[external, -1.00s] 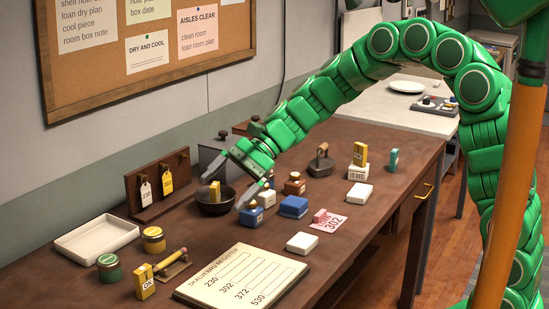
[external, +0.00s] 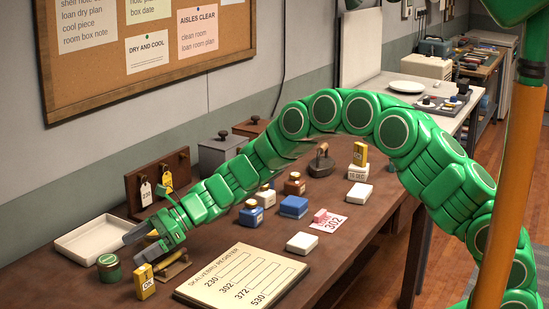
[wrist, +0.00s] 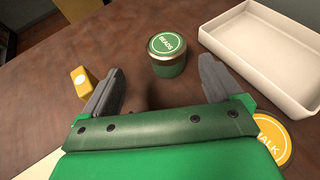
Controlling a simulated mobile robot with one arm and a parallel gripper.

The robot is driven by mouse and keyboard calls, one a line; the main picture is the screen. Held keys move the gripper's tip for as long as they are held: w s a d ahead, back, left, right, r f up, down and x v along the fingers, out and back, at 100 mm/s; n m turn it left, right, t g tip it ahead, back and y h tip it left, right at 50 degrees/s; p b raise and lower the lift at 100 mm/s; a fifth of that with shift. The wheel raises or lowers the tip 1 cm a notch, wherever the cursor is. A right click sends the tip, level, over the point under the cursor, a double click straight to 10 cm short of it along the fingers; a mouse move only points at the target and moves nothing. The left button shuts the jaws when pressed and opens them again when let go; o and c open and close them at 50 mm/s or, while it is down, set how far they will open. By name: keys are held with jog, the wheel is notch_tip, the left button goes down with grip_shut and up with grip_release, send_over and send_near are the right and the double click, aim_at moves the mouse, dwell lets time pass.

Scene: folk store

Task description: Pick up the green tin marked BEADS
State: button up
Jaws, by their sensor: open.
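The green tin marked BEADS (wrist: 167,55) stands upright on the table in the wrist view, with a gold rim and a green lid label. It lies ahead of my gripper (wrist: 162,88), between the lines of the two fingers and just beyond their tips. The fingers are apart with nothing between them. In the external view the tin (external: 109,268) is at the front left, just left of my gripper (external: 130,246). I cannot tell from these views how high the fingertips are above the table.
A white tray (wrist: 262,55) lies right of the tin. A yellow tin (wrist: 270,138) with a partly hidden label is close by my right finger. A yellow block (external: 146,282) stands near the left finger. The register sheet (external: 243,278) lies to the right.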

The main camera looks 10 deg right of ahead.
aim_at(108, 263)
jog(key=shift+a+f, duration=0.4)
jog(key=shift+f, duration=0.1)
jog(key=shift+x, duration=1.2)
jog(key=shift+a+f, duration=0.3)
jog(key=shift+a, duration=0.6)
jog(key=shift+x, duration=1.7)
jog(key=shift+w+a+r+m, duration=0.1)
jog(key=shift+w+m, duration=0.05)
jog(key=shift+m, duration=0.15)
jog(key=c, duration=1.1)
jog(key=shift+r, duration=0.1)
